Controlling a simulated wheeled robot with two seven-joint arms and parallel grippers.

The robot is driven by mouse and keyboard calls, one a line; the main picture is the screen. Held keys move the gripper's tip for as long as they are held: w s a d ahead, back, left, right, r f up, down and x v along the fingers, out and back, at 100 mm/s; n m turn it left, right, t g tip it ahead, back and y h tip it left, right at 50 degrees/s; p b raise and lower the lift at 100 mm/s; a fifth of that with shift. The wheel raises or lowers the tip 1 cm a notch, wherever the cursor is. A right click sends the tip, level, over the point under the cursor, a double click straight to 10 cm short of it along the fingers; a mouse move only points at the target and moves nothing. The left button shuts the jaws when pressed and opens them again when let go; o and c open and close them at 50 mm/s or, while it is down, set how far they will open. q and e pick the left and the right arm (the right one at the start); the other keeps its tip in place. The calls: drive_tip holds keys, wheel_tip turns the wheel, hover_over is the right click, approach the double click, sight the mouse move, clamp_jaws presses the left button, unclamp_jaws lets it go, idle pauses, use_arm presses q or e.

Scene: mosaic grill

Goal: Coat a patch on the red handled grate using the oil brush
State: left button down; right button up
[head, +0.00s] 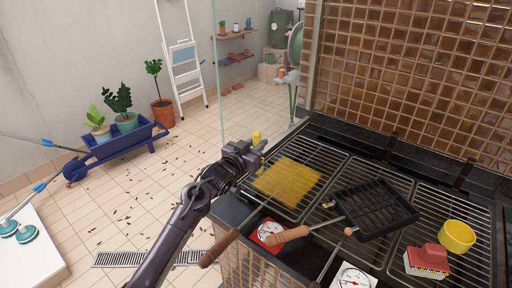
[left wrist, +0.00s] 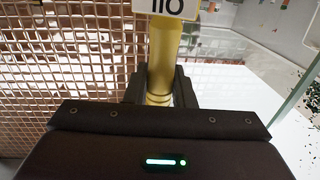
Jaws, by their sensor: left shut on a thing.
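My left gripper (head: 257,148) is shut on the yellow oil brush (head: 257,135), above the back left corner of the left grate (head: 278,205). In the left wrist view, the brush's yellow handle (left wrist: 163,60) stands between the fingers, with a white tag that seems to read OIL upside down. The brush's bristles are hidden. A yellow patch (head: 287,182) covers much of the left grate. A reddish-brown handle (head: 220,248) sticks out at the grill's front left; I cannot tell what it joins. My right gripper is not in view.
A black grill basket (head: 375,208) lies over the middle and right grates. A tiled wall (head: 410,70) rises behind.

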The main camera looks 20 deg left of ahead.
use_arm(q)
drive_tip(key=shift+w+a+r+p, duration=0.15)
drive_tip(key=shift+r+p, duration=0.35)
drive_tip(key=shift+r, duration=0.95)
drive_tip(key=shift+f, duration=0.1)
